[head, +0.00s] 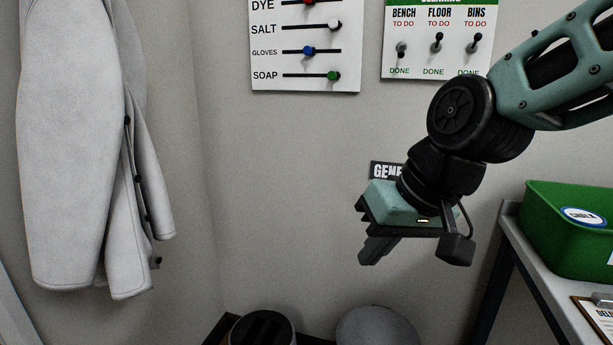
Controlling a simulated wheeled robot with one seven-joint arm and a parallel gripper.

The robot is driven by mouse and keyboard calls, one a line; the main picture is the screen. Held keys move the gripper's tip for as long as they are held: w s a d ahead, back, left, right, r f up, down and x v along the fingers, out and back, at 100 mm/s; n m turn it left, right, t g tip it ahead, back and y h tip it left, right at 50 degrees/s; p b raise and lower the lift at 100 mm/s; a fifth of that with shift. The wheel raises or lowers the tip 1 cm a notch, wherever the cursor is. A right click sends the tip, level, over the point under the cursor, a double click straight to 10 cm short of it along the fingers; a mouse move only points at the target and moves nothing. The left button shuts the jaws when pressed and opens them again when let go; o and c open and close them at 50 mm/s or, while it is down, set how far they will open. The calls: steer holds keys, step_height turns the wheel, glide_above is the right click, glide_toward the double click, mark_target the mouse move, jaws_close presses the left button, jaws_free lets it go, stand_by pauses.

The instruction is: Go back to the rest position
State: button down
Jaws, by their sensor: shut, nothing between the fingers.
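My gripper (370,257) hangs in the air right of the middle of the head view, with its fingers pointing down and to the left. It is shut and holds nothing. My teal and black arm (545,85) reaches in from the upper right. The gripper touches nothing visible and partly covers a dark sign (385,171) on the wall behind it.
A white lab coat (85,150) hangs at the left. A slider board (305,45) and a switch board (437,40) are on the wall. A green bin (570,235) and a clipboard (597,312) are on a bench at the right. Bin tops (378,328) show below.

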steer(key=s+d+f+n+g+h, duration=0.25)
steer(key=s+f, duration=0.25)
steer(key=s, duration=0.3)
steer(key=s+d+f+n+g+h, duration=0.1)
steer(key=s+d+f+n, duration=0.15)
steer(key=s+f, duration=0.45)
step_height(320, 180, up, 19)
steer(key=s+p, duration=0.1)
steer(key=p, duration=1.5)
steer(key=shift+m+p, duration=0.4)
